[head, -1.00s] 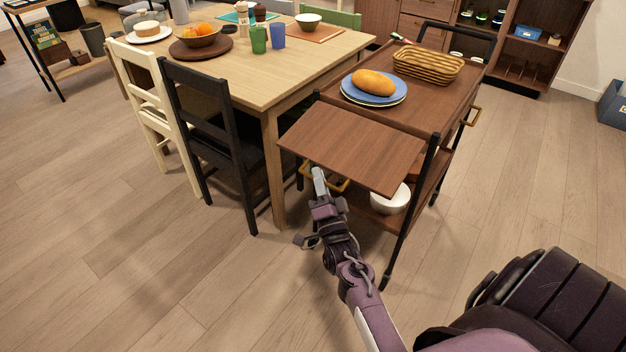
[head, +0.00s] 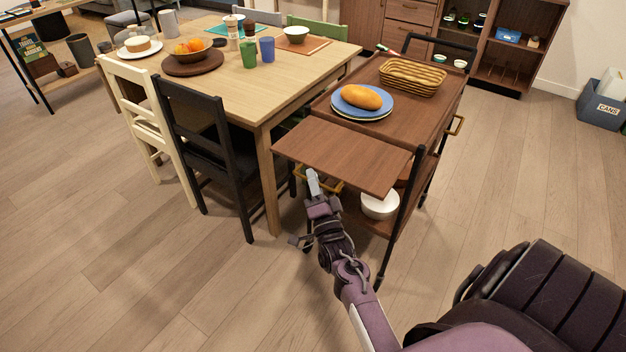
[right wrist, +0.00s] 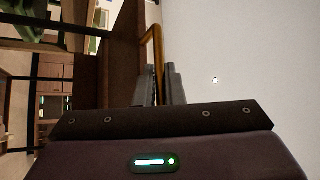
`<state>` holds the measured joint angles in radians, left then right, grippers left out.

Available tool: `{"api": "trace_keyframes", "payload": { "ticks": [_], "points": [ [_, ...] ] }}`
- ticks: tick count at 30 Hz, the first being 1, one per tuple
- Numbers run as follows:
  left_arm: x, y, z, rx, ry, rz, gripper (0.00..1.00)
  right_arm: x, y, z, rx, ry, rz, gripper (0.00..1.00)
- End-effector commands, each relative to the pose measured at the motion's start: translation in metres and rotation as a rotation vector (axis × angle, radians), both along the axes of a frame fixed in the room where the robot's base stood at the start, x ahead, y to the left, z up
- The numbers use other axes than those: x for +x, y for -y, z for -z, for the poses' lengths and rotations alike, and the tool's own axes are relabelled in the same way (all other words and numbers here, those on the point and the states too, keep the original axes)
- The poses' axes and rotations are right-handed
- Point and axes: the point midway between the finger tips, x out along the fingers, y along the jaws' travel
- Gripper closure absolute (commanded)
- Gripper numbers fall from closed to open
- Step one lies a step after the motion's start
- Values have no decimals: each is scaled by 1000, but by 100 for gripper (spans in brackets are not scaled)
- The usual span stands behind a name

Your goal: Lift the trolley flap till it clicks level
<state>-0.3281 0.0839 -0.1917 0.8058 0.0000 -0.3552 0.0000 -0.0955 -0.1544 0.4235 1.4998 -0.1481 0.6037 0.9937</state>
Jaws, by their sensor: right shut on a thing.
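The trolley (head: 395,70) is dark brown wood with black posts. Its flap (head: 345,150) sticks out at the near end, close to level with the top. A slight droop is possible; I cannot tell exactly. My right gripper (head: 313,180) is below the flap's left near edge, at a brass handle (head: 331,186). In the right wrist view, the gripper (right wrist: 163,85) has its grey fingers shut around the bar of the brass handle (right wrist: 153,48). Whether the flap's catch is engaged cannot be seen. My left gripper is out of view.
A blue plate (head: 347,110) with a bread loaf (head: 361,97) and a woven basket (head: 412,77) stand on the trolley top. A white bowl (head: 380,207) is on its lower shelf. A black chair (head: 222,150) and the dining table (head: 262,98) stand close left. Floor at right is clear.

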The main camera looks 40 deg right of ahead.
Motion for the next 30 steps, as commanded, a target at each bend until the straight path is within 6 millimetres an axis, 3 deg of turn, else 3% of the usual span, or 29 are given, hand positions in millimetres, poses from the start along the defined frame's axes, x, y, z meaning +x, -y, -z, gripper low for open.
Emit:
{"api": "trace_keyframes", "payload": {
  "ticks": [11,12,17,30],
  "points": [
    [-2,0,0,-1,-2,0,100,1,1,-5,-5,7,0,100],
    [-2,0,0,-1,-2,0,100,1,1,-5,-5,8,0,88],
    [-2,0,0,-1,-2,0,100,1,1,-4,-4,6,1,69],
    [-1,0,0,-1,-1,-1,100,0,1,-1,-1,0,2,69]
  ]
}}
